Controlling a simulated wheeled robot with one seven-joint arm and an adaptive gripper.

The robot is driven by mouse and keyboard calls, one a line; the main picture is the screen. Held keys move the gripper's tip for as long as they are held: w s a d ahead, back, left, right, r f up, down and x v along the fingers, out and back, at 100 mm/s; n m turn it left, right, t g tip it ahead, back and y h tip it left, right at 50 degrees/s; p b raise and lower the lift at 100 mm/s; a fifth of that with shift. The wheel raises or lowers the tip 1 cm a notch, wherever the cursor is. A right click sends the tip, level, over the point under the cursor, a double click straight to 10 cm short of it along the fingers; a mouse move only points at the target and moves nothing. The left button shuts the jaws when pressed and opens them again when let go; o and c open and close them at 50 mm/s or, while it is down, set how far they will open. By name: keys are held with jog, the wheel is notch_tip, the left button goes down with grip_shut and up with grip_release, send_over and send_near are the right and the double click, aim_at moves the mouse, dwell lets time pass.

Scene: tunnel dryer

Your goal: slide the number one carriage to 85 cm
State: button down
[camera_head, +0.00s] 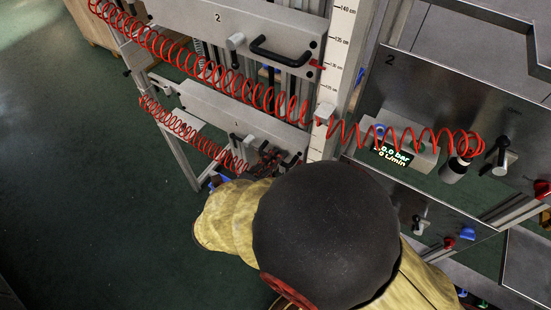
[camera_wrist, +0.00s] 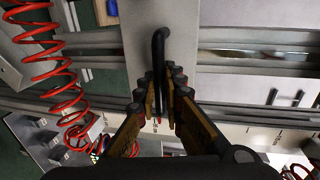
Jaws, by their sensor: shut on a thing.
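The number one carriage (camera_head: 222,108) is the lower grey plate in the head view, below the carriage marked 2; its mark is too small to read surely. My arm hides its lower right side. In the wrist view a grey plate (camera_wrist: 134,42) carries a black bar handle (camera_wrist: 159,48). My gripper (camera_wrist: 161,80) is shut on this handle, with a finger on each side. My gripper is hidden behind my arm in the head view. The upright scale (camera_head: 342,45) shows marks around 140 and 135 cm; the 85 cm mark is not visible.
Carriage 2 (camera_head: 180,15), with its own black handle (camera_head: 283,55), sits above. Red coiled hoses (camera_head: 215,75) hang across the front. A panel with a pressure display (camera_head: 393,155), valves and knobs stands at the right. Green floor (camera_head: 80,140) is free at the left.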

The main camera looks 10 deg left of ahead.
jog(key=shift+f, duration=0.1)
notch_tip(320, 180, down, 11)
jog(key=p, duration=0.2)
dwell(0.5)
jog(key=c, duration=2)
grip_release()
jog(key=shift+o, duration=0.2)
jog(key=v, duration=1.2)
